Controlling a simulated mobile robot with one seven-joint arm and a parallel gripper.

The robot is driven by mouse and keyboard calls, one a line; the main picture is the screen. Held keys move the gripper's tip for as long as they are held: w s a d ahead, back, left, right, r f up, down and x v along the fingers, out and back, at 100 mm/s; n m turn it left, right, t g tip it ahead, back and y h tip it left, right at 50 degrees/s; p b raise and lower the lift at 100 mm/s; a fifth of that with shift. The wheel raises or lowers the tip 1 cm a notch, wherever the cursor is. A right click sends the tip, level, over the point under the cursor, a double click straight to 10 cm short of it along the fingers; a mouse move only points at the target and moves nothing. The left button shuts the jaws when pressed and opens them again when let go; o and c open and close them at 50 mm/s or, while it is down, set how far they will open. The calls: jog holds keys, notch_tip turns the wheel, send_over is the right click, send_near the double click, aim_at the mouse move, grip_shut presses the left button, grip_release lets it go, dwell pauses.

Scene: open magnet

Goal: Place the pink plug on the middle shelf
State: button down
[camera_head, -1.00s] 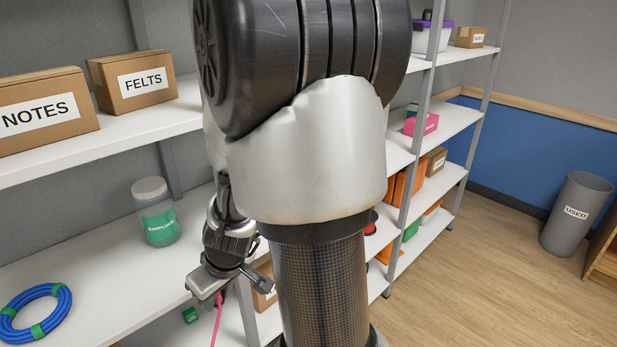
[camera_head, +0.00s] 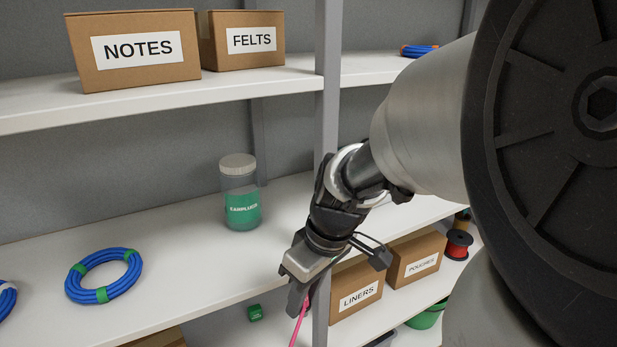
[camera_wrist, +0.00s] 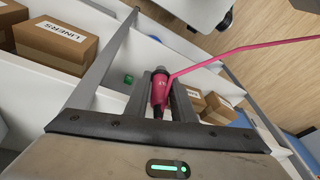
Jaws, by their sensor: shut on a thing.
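My gripper (camera_head: 300,298) is in front of the shelving upright, near the front edge of the middle shelf (camera_head: 180,265). In the wrist view my gripper (camera_wrist: 160,100) is shut on the pink plug (camera_wrist: 158,92), which sits between its two fingers. The plug has a grey tip and a pink cord that runs off to the right. In the head view the plug itself is mostly hidden by the fingers; only its pink cord (camera_head: 298,325) shows, hanging down. The middle shelf bears a coiled blue cable and a jar, with bare white board between them.
The blue cable coil (camera_head: 103,275) lies at the left and the earplugs jar (camera_head: 240,200) stands further back. The upright (camera_head: 326,110) is close behind my gripper. The LINERS box (camera_head: 356,296) and POUCHES box (camera_head: 415,262) stand to the right. A green block (camera_head: 255,312) lies lower down.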

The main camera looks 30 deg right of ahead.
jog(key=shift+t, duration=0.9)
jog(key=w+a+r, duration=0.1)
jog(key=w+a, duration=0.1)
jog(key=w, duration=0.2)
jog(key=w+a+r, duration=0.1)
jog(key=w+r, duration=0.1)
jog(key=w, duration=0.3)
jog(key=w+a+r, duration=0.2)
jog(key=w, duration=0.2)
jog(key=shift+w+a+r+b, duration=0.25)
jog(key=shift+a+b, duration=0.05)
jog(key=shift+b, duration=0.05)
jog(key=w, duration=0.1)
jog(key=w+a, duration=0.1)
jog(key=w, duration=0.1)
jog(key=shift+w+a+f, duration=0.1)
jog(key=shift+w+a, duration=0.15)
jog(key=shift+w, duration=0.1)
jog(key=shift+f+b, duration=0.4)
jog(key=shift+f, duration=0.25)
jog(key=shift+s, duration=0.1)
jog(key=shift+f, duration=0.1)
jog(key=shift+f+b, duration=0.6)
jog(key=shift+f, duration=0.05)
jog(key=c, duration=1.5)
grip_release()
jog(key=shift+r, duration=0.1)
